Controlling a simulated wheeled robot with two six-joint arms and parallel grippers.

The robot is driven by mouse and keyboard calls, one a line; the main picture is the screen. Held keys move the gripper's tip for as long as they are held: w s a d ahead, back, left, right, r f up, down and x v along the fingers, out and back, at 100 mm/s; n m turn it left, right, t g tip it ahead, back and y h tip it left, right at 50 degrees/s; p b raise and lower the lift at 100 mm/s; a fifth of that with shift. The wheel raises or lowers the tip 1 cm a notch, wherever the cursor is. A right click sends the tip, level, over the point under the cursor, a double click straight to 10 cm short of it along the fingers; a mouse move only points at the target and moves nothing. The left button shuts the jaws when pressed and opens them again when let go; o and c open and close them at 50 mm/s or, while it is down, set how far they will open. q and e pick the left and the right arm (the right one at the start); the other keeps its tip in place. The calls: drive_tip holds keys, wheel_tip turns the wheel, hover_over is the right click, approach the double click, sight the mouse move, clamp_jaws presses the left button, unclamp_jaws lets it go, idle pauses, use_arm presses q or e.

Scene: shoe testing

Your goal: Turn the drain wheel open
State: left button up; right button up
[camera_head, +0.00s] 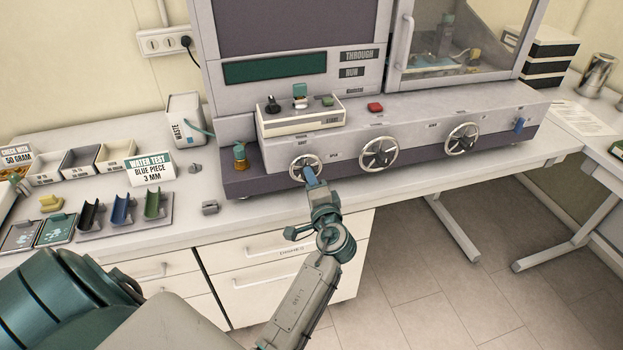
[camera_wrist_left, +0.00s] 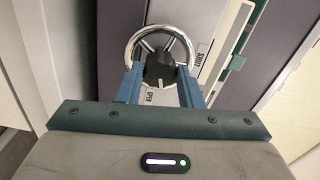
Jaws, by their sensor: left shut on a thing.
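Three silver handwheels with dark hubs sit along the sloped front of the grey machine: a left wheel (camera_head: 306,168), a middle wheel (camera_head: 378,153) and a right wheel (camera_head: 461,139). No drain label is legible. My left gripper (camera_head: 311,178) reaches the left wheel from the front. In the left wrist view, its blue fingers (camera_wrist_left: 158,72) are shut on the black hub of this wheel (camera_wrist_left: 160,30), one on each side. OPEN and SHUT labels show beside the wheel. The fingers hide part of its lower rim. My right gripper is out of view.
A brass-and-green fitting (camera_head: 240,156) stands left of the wheel. A control box (camera_head: 300,115) and a red button (camera_head: 375,107) sit above. A tray of coloured holders (camera_head: 123,213) and a white container (camera_head: 187,120) stand on the left bench (camera_head: 240,212).

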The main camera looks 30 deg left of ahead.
use_arm(q)
drive_tip(key=m+p, duration=0.1)
drive_tip(key=m, duration=0.2)
drive_tip(key=shift+r, duration=0.15)
drive_tip(key=shift+m+p, duration=0.3)
idle(0.3)
drive_tip(key=o, duration=0.8)
drive_tip(key=shift+o, duration=0.9)
drive_tip(key=shift+a, duration=0.1)
